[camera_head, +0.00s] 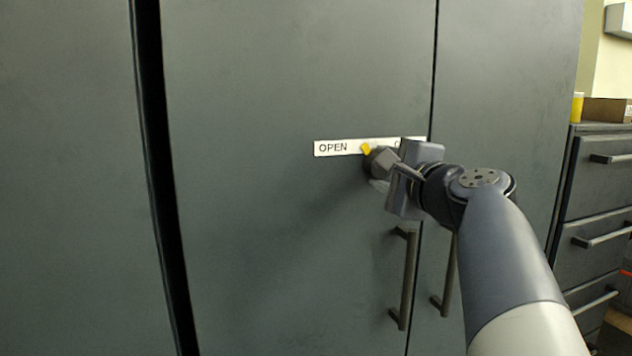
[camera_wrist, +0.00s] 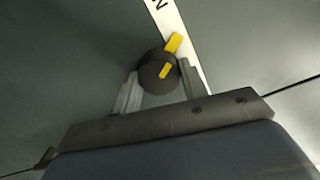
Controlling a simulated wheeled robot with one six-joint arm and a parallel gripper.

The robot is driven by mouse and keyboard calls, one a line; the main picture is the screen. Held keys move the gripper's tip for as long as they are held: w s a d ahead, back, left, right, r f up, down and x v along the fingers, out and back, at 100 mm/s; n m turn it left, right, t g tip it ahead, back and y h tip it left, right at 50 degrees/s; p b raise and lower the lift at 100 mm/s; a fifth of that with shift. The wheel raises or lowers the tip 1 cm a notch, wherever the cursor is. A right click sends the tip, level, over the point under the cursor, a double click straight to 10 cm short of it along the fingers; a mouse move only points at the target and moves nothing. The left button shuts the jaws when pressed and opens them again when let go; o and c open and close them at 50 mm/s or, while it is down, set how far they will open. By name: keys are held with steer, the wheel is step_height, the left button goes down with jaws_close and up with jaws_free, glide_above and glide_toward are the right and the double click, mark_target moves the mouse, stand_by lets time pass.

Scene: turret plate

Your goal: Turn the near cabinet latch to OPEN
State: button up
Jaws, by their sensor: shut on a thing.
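The near cabinet latch (camera_wrist: 155,74) is a round dark knob with a yellow mark on its face and a yellow pointer tip (camera_wrist: 173,43). In the head view its yellow tip (camera_head: 366,149) lies on the white label strip (camera_head: 356,147), just right of the word OPEN and apart from it. The right-hand word is mostly hidden behind my gripper; only a first letter shows. My gripper (camera_head: 379,164) is at the knob. In the wrist view my gripper (camera_wrist: 160,80) has one finger on each side of the knob, shut on it.
Two dark vertical handles, left (camera_head: 406,280) and right (camera_head: 449,275), hang below my gripper beside the door seam. A drawer unit (camera_head: 597,190) stands at the right with a yellow cup (camera_head: 577,107) and a brown box (camera_head: 606,110) on top. The door face left of the label is clear.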

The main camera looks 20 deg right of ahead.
steer(key=shift+f+n+b, duration=0.1)
steer(key=shift+n+b, duration=0.6)
steer(key=shift+n, duration=0.5)
steer(key=o, duration=1)
